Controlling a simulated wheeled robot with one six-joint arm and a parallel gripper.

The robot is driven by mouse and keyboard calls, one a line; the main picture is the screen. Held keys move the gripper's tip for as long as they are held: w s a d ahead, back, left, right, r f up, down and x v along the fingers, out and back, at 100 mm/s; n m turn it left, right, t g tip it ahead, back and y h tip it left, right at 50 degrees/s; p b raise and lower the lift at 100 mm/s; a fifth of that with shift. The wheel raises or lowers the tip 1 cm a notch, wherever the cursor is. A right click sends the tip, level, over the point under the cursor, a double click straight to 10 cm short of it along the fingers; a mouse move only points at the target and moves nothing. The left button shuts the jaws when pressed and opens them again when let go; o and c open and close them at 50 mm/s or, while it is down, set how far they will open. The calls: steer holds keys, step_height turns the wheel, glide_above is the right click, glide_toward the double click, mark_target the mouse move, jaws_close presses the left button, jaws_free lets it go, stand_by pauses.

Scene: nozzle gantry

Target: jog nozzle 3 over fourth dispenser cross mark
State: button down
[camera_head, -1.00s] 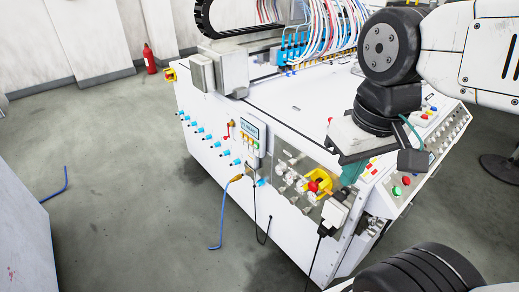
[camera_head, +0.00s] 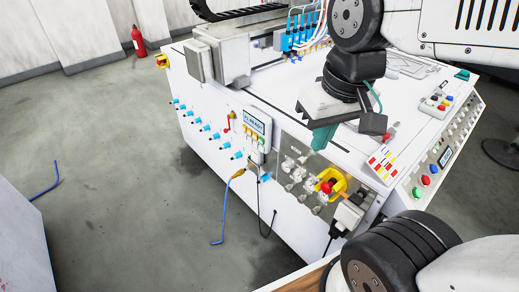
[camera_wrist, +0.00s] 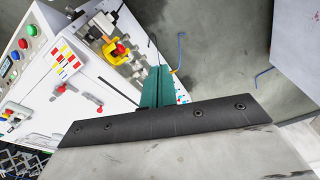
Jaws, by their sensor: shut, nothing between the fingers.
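My gripper (camera_head: 322,136) has teal fingers pointing down, shut and empty, above the machine's near front edge in the head view. They also show in the wrist view (camera_wrist: 158,88). A row of blue nozzle blocks (camera_head: 293,40) with coloured tubes sits at the back of the white machine. I cannot tell which is nozzle 3. Thin outlines (camera_head: 405,66) are drawn on the white top; no dispenser cross mark can be made out. A small button box (camera_head: 434,106) stands at right on the top. The sloped console (camera_head: 445,158) has a screen and coloured buttons.
A yellow-backed red knob (camera_head: 330,187) and clear fittings are on the front face, below my gripper. A display panel (camera_head: 256,130) with coloured buttons hangs left of them. A red-yellow label grid (camera_head: 384,163) lies near the corner. Blue cable (camera_head: 222,215) hangs to open floor.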

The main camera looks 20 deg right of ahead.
mark_target(261, 149)
steer(key=w+a+f+m+t, duration=0.2)
steer(key=w+a+f, duration=0.2)
steer(key=w, duration=0.7)
steer(key=w+a+f+m+t+y, duration=0.1)
steer(key=w+a+f+m+t, duration=0.25)
steer(key=w, duration=0.65)
steer(key=w+a+f+m+t, duration=0.15)
steer(key=w+a+f, duration=0.3)
steer(key=w, duration=0.65)
steer(key=w+d+f+m+t+h, duration=0.1)
steer(key=w+f+m+t+h, duration=0.2)
steer(key=f, duration=0.7)
steer(key=w+d+f+m+h, duration=0.2)
steer(key=f+m+h, duration=0.15)
steer(key=f, duration=0.55)
steer(key=s+d+f+t+h, duration=0.1)
steer(key=s+f+h, duration=0.3)
steer(key=f, duration=0.1)
steer(key=shift+s+d+f+m+t+h, duration=0.15)
steer(key=shift+d+m+t+h, duration=0.2)
steer(key=shift+m, duration=0.1)
steer(key=shift+w+d, duration=0.45)
steer(key=shift+d, duration=0.9)
steer(key=shift+w+d, duration=0.45)
steer(key=shift+d, duration=0.95)
steer(key=shift+w+d, duration=0.45)
steer(key=shift+d, duration=0.9)
steer(key=shift+d, duration=0.15)
